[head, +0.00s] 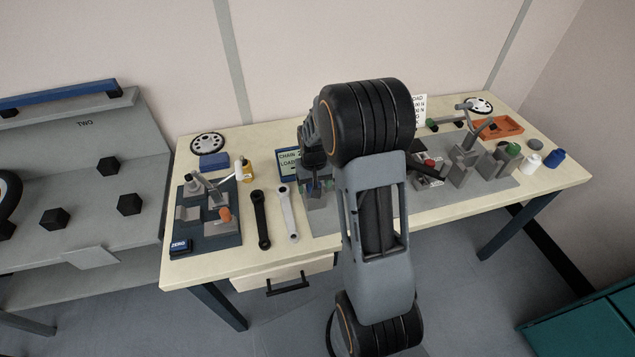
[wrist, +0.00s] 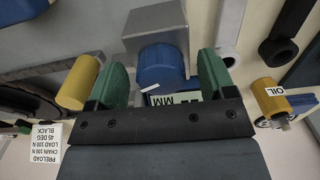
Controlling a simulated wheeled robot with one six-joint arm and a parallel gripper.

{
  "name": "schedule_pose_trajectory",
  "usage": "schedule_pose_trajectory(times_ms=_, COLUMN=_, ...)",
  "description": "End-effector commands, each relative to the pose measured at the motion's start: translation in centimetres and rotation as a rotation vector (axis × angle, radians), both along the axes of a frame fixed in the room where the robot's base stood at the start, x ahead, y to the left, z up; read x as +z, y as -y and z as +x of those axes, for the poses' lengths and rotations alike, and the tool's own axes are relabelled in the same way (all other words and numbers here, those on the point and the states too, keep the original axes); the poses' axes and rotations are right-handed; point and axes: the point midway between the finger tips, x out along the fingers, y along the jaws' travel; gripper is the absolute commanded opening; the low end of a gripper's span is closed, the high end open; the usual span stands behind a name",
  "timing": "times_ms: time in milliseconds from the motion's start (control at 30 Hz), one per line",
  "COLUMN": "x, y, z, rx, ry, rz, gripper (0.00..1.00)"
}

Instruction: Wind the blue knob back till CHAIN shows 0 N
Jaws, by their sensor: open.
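The blue knob (wrist: 160,66), with a white mark on its face, sits in front of a grey block (wrist: 156,28) in the wrist view. My gripper (wrist: 163,60) is open, with one green finger on each side of the knob. In the head view my gripper (head: 316,186) is low over the bench, and the knob is hidden there. The CHAIN / LOAD display (head: 288,164) stands behind it, its figures mostly covered by my arm.
A yellow cylinder (wrist: 80,82) is close beside the left finger in the wrist view. An oil bottle (head: 244,171) and two wrenches, black (head: 260,218) and pale (head: 287,213), lie left of my gripper. A ZERO block (head: 181,246) sits at the bench's front left.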

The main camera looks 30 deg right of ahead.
Motion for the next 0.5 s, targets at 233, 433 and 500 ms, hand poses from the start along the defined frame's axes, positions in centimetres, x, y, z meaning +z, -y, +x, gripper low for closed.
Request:
schedule_pose_trajectory(times_ms=233, x=0.02, y=0.00, z=0.00, rx=0.000, ry=0.000, rz=0.000, gripper=0.58)
schedule_pose_trajectory(times_ms=433, x=0.03, y=0.01, z=0.01, rx=0.000, ry=0.000, rz=0.000, gripper=0.39)
schedule_pose_trajectory(times_ms=500, x=0.03, y=0.02, z=0.01, rx=0.000, ry=0.000, rz=0.000, gripper=0.32)
